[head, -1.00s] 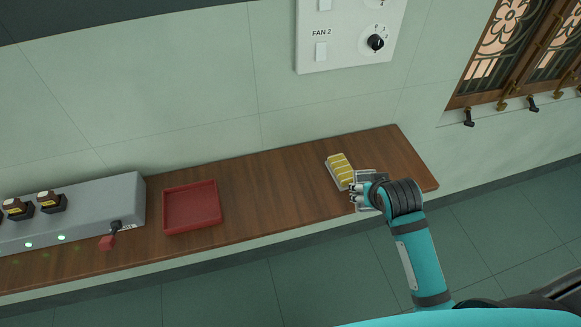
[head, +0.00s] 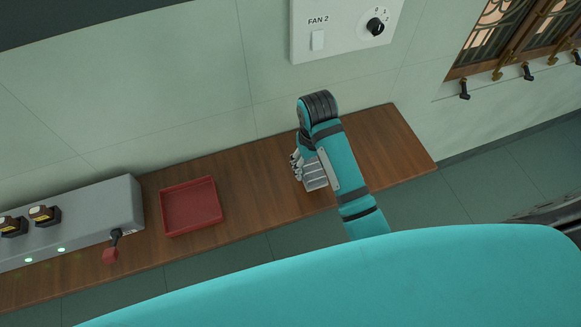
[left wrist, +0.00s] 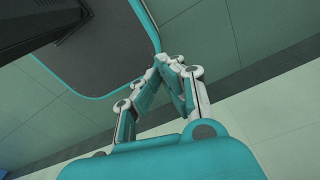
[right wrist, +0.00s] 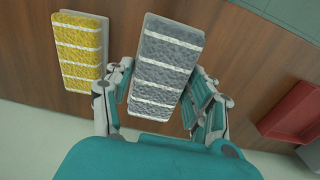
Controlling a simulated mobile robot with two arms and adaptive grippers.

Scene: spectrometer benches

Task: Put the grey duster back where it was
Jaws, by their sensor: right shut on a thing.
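The grey duster (right wrist: 167,66), with white stripes across its face, is between the fingers of my right gripper (right wrist: 164,88) in the right wrist view. My right gripper is shut on it, above the brown bench; whether the duster touches the wood I cannot tell. In the head view my right gripper (head: 309,172) is over the bench, right of the red tray. A yellow striped duster (right wrist: 80,50) lies left of the grey one in the right wrist view; my arm hides it in the head view. My left gripper (left wrist: 172,66) is shut and empty, away from the bench.
The wooden bench (head: 257,197) runs along the wall. A red tray (head: 191,206) stands left of my right gripper, and a grey instrument box (head: 95,220) stands farther left. Bare wood lies between tray and gripper. A switch panel (head: 345,27) is on the wall above.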

